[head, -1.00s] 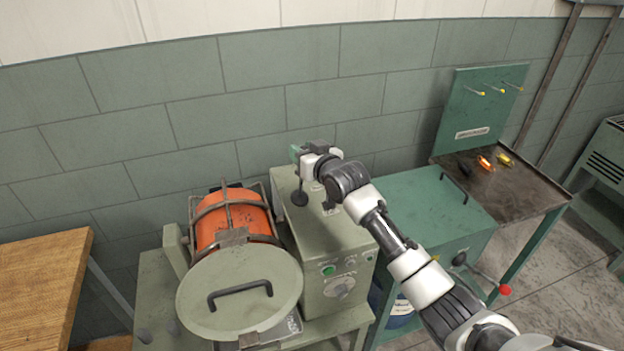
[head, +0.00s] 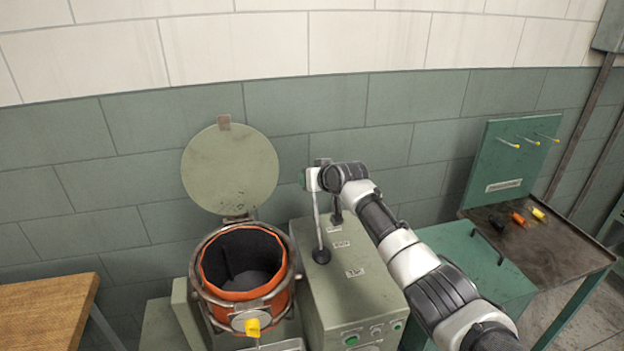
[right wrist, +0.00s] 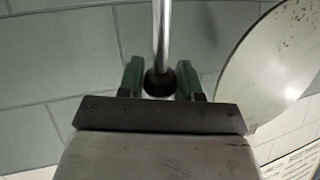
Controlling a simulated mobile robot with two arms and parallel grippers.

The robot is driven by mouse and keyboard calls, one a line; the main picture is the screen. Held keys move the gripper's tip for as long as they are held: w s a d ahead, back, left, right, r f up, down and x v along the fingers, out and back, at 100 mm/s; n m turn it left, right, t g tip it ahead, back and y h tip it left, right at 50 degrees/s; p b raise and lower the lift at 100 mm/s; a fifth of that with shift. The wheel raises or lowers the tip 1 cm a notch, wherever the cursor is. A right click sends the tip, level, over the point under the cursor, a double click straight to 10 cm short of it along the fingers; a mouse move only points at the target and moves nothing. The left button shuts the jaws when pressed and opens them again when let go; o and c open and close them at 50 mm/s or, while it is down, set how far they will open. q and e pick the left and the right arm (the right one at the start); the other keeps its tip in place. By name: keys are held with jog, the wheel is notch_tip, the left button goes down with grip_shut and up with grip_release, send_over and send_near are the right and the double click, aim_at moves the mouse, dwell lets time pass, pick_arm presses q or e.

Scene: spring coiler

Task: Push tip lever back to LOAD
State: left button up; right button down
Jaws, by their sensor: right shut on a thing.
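The tip lever (head: 318,226) is a thin metal rod with a black ball at its lower end, on top of the green-grey control box (head: 360,290). It stands nearly upright. My right gripper (head: 308,180) is at the rod's upper end. In the right wrist view, the green fingers of my right gripper (right wrist: 160,82) are shut on a dark knob, and the lever's rod (right wrist: 161,35) runs up from it. The orange drum (head: 243,275) stands mouth up, with its round lid (head: 230,168) swung open behind it. Labels on the box are too small to read. My left gripper is out of view.
A yellow knob (head: 252,326) is at the drum's front. A wooden table (head: 45,310) stands at left. At right, a dark tray table (head: 545,245) holds several small coloured items below a green pegboard (head: 510,160). The tiled wall is close behind.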

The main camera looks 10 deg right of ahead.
jog(key=shift+w+f, duration=0.3)
jog(key=shift+f, duration=0.1)
jog(key=c, duration=0.8)
grip_release()
jog(key=shift+s+r, duration=0.1)
jog(key=shift+s+d+r, duration=0.25)
jog(key=shift+s+r, duration=0.05)
jog(key=shift+s, duration=0.2)
jog(key=b+v, duration=0.2)
jog(key=v, duration=0.7)
jog(key=shift+s+r, duration=0.1)
jog(key=shift+s, duration=0.05)
